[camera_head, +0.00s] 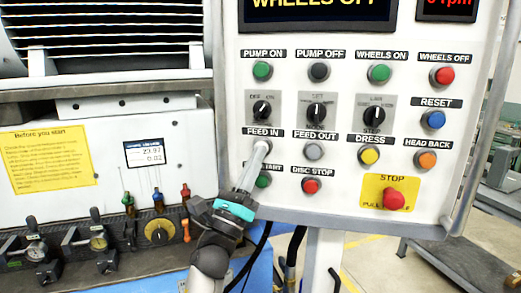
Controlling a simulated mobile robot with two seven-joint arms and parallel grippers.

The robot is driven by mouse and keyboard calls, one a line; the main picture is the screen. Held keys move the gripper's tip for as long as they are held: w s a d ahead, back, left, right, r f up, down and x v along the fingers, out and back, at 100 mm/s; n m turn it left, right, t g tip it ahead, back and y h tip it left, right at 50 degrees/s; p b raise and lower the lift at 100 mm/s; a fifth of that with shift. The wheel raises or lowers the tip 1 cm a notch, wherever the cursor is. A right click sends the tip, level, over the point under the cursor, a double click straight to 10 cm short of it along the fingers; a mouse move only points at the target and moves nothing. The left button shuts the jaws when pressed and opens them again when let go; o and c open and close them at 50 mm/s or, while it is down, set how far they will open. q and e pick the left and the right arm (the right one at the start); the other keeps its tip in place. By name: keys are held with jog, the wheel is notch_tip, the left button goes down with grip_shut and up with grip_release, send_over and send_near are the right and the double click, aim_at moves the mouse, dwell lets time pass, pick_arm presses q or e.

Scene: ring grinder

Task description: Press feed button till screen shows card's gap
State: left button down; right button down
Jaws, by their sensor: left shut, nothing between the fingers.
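My left gripper (261,147) is shut and empty, with its tip at the FEED IN button's place under the FEED IN label (262,133). The tip hides the button, and I cannot tell whether it is pressed in. A small white screen (149,153) with a dark header stands on the machine at left; its two lines look like 29.97 and 0.02, but are small and blurred. A yellow card (47,159) headed "Before you start" is on the machine front at far left; its smaller text is unreadable. My right gripper is not in view.
The grey FEED OUT button (314,150) is right of my gripper. A green button (263,180) and red DISC STOP button (311,186) are below. The red STOP knob (393,199) is lower right. The big display (318,12) reads "WHEELS OFF", cut at the top.

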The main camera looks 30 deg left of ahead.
pick_arm(q)
jog(key=shift+w+a, duration=0.1)
jog(key=shift+w, duration=0.25)
dwell(0.3)
dwell(0.4)
jog(key=shift+s+d, duration=0.25)
jog(key=shift+s, duration=0.65)
jog(key=shift+s+d, duration=0.25)
jog(key=shift+s, duration=0.55)
jog(key=shift+s+d, duration=0.25)
jog(key=shift+s, duration=0.55)
jog(key=shift+s+d, duration=0.25)
jog(key=shift+s, duration=0.55)
